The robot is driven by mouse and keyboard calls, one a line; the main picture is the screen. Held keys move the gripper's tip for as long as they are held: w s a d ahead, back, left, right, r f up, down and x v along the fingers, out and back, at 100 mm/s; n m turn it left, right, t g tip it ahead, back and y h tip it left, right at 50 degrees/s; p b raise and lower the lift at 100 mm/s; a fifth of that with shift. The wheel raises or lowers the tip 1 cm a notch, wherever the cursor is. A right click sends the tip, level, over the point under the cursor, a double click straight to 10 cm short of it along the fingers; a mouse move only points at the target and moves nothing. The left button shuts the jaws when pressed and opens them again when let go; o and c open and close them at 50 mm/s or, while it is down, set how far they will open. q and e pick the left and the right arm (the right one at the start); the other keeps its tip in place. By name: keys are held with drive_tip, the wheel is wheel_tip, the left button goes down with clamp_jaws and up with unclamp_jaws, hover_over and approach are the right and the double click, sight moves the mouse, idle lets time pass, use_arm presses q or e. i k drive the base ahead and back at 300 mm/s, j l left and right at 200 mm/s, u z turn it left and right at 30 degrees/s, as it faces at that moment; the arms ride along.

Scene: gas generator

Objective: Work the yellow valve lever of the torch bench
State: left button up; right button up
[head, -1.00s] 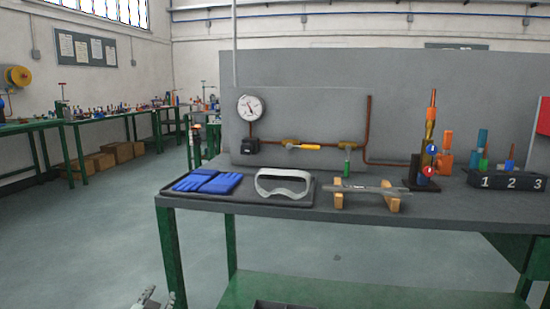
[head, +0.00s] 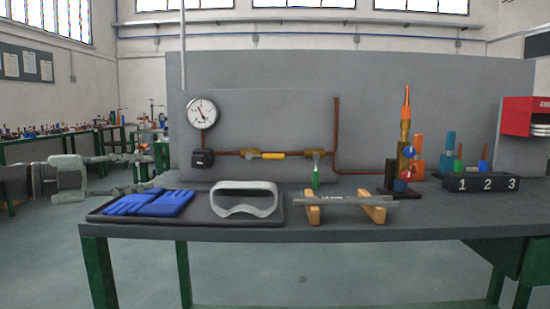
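The yellow valve lever (head: 272,155) lies level along the copper pipe (head: 226,153) on the torch bench's grey back panel. It sits on a brass valve right of the round pressure gauge (head: 202,112). A second brass valve with a green handle (head: 316,178) pointing down is further right. My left gripper (head: 148,171) is at the left, beyond the bench's left end and well apart from the lever. Its two fingers are spread, with nothing visible between them. My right gripper is not in view.
On the bench top (head: 400,225) are a tray (head: 108,217) with blue gloves (head: 148,203) and clear goggles (head: 244,200), and a rod on wooden rests (head: 313,215). A torch (head: 405,140) on a stand and a numbered block (head: 482,184) stand at the right.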

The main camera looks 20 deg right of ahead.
sight(249, 156)
drive_tip(key=i+l, duration=0.1)
drive_tip(key=l, duration=0.25)
drive_tip(key=i+l, duration=0.15)
drive_tip(key=l, duration=0.2)
drive_tip(key=i+l, duration=0.1)
drive_tip(key=l, duration=0.2)
drive_tip(key=i+l, duration=0.1)
drive_tip(key=l, duration=0.25)
